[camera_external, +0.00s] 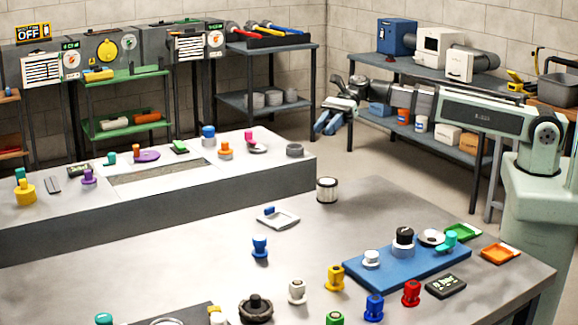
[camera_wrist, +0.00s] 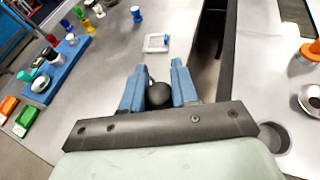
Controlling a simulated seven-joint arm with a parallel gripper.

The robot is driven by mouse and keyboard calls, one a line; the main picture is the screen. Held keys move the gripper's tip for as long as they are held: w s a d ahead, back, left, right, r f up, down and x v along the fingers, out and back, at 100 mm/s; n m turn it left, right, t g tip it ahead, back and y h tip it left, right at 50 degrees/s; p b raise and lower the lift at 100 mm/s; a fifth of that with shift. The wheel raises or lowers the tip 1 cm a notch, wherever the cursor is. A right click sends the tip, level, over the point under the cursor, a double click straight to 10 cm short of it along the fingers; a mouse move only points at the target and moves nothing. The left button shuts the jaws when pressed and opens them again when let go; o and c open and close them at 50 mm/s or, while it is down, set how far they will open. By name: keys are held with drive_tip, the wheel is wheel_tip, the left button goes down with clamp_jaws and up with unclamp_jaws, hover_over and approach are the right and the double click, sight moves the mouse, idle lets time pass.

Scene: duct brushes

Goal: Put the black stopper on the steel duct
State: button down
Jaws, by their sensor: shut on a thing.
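The black stopper (camera_wrist: 159,95) shows as a dark rounded thing between the blue fingers of my gripper (camera_wrist: 158,72) in the wrist view. My gripper is shut on it. In the external view my gripper (camera_external: 325,130) hangs in the air, fingers pointing down, and the stopper is too small to make out there. A ribbed silvery cylinder with a dark top, which looks like the steel duct (camera_external: 326,190), stands upright on the near table, below my gripper in the picture. I cannot find it in the wrist view; my gripper probably hides it.
A white tray (camera_external: 278,219) and a blue piece (camera_external: 260,246) lie left of the duct. A blue board (camera_external: 365,278) with several fittings is at the right. The table around the duct is mostly clear.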

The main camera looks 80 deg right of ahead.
drive_tip(key=w+a+n+g, duration=0.2)
drive_tip(key=w+a, duration=0.2)
drive_tip(key=a, duration=1)
drive_tip(key=n+g, duration=0.5)
drive_tip(key=g, duration=0.1)
hover_over(292, 273)
wheel_tip(292, 273, down, 4)
drive_tip(key=shift+f, duration=5.65)
drive_tip(key=shift+f, duration=0.1)
drive_tip(key=c, duration=0.9)
unclamp_jaws()
drive_tip(key=shift+o, duration=0.2)
